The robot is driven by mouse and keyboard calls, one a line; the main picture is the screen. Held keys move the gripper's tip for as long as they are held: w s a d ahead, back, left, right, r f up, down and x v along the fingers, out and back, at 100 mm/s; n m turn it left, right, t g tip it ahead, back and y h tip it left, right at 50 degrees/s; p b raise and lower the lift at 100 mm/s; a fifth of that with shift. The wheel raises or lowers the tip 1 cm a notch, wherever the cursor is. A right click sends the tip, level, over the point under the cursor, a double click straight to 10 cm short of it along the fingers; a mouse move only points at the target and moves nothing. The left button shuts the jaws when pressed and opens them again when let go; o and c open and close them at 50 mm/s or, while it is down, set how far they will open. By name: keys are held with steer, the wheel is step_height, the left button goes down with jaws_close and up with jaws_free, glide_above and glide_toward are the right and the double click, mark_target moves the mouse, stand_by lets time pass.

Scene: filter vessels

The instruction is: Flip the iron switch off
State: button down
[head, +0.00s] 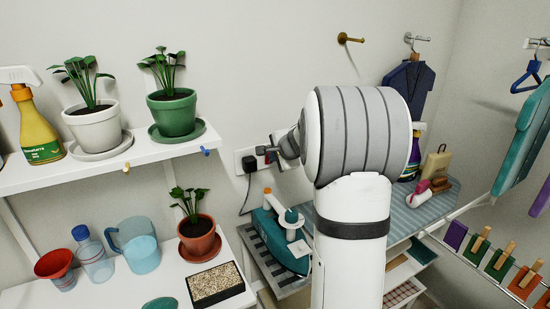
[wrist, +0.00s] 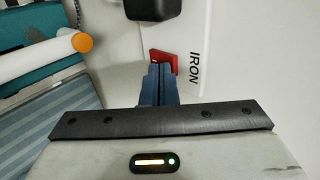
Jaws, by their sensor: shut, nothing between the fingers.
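The iron switch is a red rocker (wrist: 167,58) on a white wall plate (wrist: 215,45) marked "IRON" in the wrist view. My gripper (wrist: 158,72) is shut and empty, its fingertips right at the red rocker and covering part of it. I cannot tell whether they touch it or which way the rocker is tipped. In the head view, my gripper (head: 264,151) is at the wall plate (head: 240,158), just right of the black plug (head: 250,164). The red rocker cannot be made out there.
A teal iron (head: 280,240) stands below on a rack, left of the striped ironing board (head: 440,208). A cord hangs from the plug. A shelf with potted plants (head: 175,115) is at left. A brass hook (head: 349,39) is above.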

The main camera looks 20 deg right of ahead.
steer(key=shift+r, duration=0.1)
steer(key=shift+w+g+p, duration=0.25)
steer(key=shift+g+p, duration=0.05)
steer(key=shift+p, duration=0.95)
steer(key=shift+r, duration=0.15)
steer(key=shift+r+p, duration=0.6)
steer(key=shift+r, duration=0.05)
steer(key=shift+s, duration=0.1)
